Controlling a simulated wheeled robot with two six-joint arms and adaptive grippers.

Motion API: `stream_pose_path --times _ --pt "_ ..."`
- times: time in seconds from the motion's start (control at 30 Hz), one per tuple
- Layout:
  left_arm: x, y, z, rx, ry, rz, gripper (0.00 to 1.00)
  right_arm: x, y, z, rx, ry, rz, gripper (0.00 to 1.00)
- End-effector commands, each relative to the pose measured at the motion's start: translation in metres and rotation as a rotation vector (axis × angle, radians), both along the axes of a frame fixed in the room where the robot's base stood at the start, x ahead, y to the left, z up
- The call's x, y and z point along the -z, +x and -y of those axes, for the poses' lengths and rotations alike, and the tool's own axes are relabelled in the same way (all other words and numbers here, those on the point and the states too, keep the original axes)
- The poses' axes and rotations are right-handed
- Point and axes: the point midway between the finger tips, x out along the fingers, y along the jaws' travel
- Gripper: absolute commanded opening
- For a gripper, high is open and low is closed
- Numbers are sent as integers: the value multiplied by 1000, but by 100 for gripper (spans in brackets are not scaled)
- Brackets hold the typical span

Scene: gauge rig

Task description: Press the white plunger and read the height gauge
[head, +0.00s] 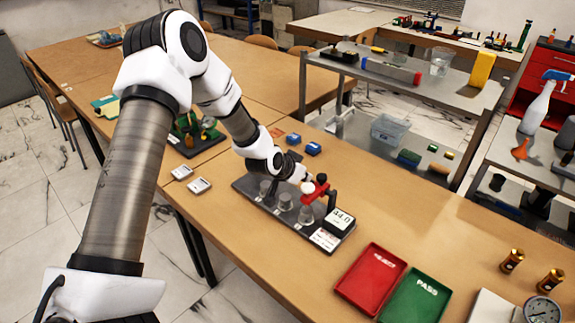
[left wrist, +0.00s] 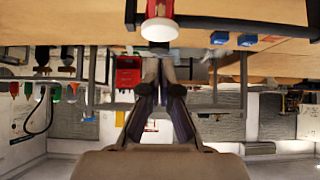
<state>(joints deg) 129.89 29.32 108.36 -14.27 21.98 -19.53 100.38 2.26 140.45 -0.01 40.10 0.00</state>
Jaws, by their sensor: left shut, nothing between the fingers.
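The gauge rig (head: 262,203) is a dark base on the wooden table with several clear cylinders and a red bracket (head: 316,193). The white plunger (head: 321,178) sits at the top of the bracket; its round white face also shows in the left wrist view (left wrist: 160,30). The height gauge display (head: 340,219) stands at the rig's right end and seems to read 44.0. My left gripper (head: 307,186) is shut and empty beside the plunger; in the left wrist view its fingertips (left wrist: 160,63) point toward it. I cannot tell whether they touch. My right gripper is not in view.
A red tray (head: 370,281) and a green PASS tray (head: 416,300) lie right of the rig. Blue blocks (head: 313,148) lie behind it, and two small pale devices (head: 199,186) lie left. Brass cylinders (head: 512,261) and a dial gauge (head: 541,311) are at lower right.

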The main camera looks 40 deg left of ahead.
Motion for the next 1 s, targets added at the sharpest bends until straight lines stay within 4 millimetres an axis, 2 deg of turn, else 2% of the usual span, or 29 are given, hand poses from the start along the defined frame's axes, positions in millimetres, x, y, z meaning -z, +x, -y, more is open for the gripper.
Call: stream_pose_path --times 0.03,0.2,0.33,0.5,1.0 --pt "-10 -11 -1 -6 -11 1 0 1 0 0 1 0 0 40" --pt "-43 -39 -4 -6 -12 4 0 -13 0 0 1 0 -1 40" --pt "-59 -56 -5 -4 -9 4 0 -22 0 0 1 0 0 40" --pt "-64 -64 -6 -2 -5 4 0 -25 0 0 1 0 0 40" --pt "-63 -64 -6 -2 -4 4 0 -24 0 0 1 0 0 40"
